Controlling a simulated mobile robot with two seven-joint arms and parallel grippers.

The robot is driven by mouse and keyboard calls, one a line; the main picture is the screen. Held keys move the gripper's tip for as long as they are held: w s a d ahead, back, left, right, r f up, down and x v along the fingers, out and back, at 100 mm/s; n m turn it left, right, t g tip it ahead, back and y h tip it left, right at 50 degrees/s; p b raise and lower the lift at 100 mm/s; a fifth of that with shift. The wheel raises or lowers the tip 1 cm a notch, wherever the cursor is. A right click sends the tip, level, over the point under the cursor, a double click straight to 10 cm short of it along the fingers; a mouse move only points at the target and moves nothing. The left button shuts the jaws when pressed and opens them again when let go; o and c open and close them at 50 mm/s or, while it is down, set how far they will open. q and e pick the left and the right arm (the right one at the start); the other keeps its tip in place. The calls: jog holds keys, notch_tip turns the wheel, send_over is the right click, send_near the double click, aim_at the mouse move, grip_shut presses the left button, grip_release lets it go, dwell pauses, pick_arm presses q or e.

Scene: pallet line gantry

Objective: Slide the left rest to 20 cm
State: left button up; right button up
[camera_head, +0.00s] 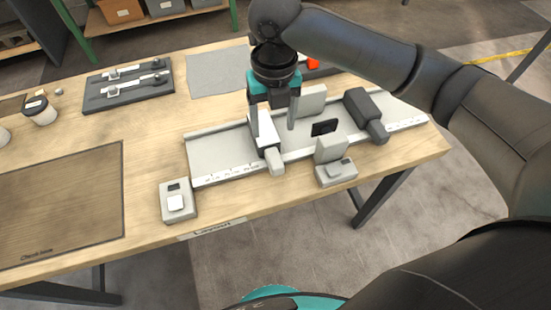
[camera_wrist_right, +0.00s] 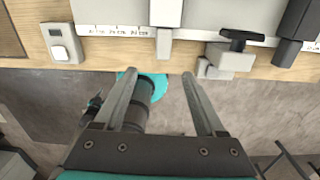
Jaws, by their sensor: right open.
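The pale left rest (camera_head: 274,162) sits on the grey measuring fixture (camera_head: 215,150), across its front ruler strip (camera_head: 225,173). It also shows in the right wrist view as a pale bar (camera_wrist_right: 165,40). My right gripper (camera_head: 274,136) points down over the fixture, its fingers apart and empty. In the head view one finger overlaps the left rest; contact cannot be told. In the right wrist view the open fingers (camera_wrist_right: 160,74) lie on either side of the rest's line, short of its end. The ruler marks are too small to read surely. My left gripper is out of view.
A dark rest (camera_head: 365,112) stands further right on the fixture. A grey clamp with a black handle (camera_head: 325,127) sits between the rests, at the front edge. A small grey box (camera_head: 178,202) stands left of the fixture. A dark tool tray (camera_head: 127,88) lies behind left.

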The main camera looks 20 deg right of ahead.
aim_at(276, 161)
jog(key=f+b, duration=0.1)
jog(key=f, duration=0.4)
jog(key=f+b, duration=0.1)
jog(key=f, duration=0.4)
jog(key=f+b, duration=0.1)
jog(key=f, duration=0.3)
jog(key=shift+w+d+f, duration=0.1)
jog(key=shift+d+f, duration=0.2)
jog(key=shift+f, duration=0.1)
jog(key=shift+c, duration=0.4)
grip_shut()
dwell(0.4)
